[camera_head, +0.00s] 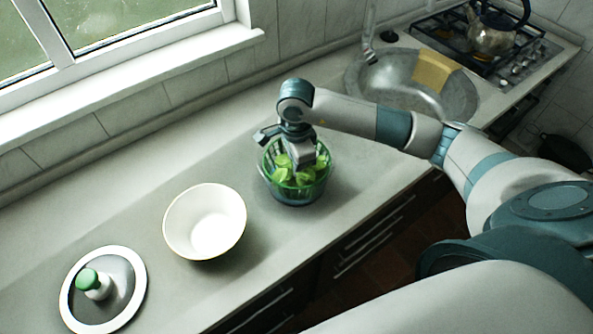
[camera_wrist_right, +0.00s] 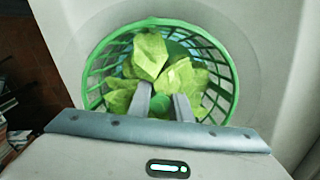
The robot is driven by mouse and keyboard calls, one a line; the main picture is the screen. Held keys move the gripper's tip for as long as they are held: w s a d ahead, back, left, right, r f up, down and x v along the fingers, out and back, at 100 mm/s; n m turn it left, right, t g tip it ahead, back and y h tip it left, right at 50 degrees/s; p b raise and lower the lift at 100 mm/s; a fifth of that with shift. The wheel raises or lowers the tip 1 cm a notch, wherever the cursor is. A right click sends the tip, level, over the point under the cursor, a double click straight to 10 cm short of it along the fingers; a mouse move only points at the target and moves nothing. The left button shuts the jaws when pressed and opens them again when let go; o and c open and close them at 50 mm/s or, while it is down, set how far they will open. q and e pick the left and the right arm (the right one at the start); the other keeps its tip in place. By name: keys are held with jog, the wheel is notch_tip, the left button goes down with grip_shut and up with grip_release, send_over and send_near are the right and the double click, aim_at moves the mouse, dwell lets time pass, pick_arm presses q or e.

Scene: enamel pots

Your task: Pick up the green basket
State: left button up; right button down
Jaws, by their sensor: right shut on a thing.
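The green basket (camera_head: 300,189) has slatted sides and holds light green leaves (camera_head: 283,176). It stands on the counter in the head view, in what looks like a clear outer bowl. In the right wrist view the basket (camera_wrist_right: 228,70) shows its round rim and a green central knob (camera_wrist_right: 160,104). My right gripper (camera_wrist_right: 161,102) reaches down among the leaves, its two fingers shut on this knob. In the head view the right gripper (camera_head: 302,164) is over the basket's middle and hides part of it. My left gripper is not in view.
A white bowl (camera_head: 205,222) stands left of the basket. A round lid (camera_head: 135,265) with a green-topped knob lies at the lower left. A metal sink (camera_head: 440,99) and a stove with a kettle (camera_head: 490,38) are at the upper right. The counter's front edge runs near the basket.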

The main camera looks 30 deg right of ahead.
jog(key=shift+w+r+b, duration=0.1)
jog(key=shift+r+b, duration=0.2)
jog(key=shift+r, duration=0.4)
notch_tip(320, 180, up, 8)
jog(key=b, duration=0.3)
jog(key=shift+r, duration=0.25)
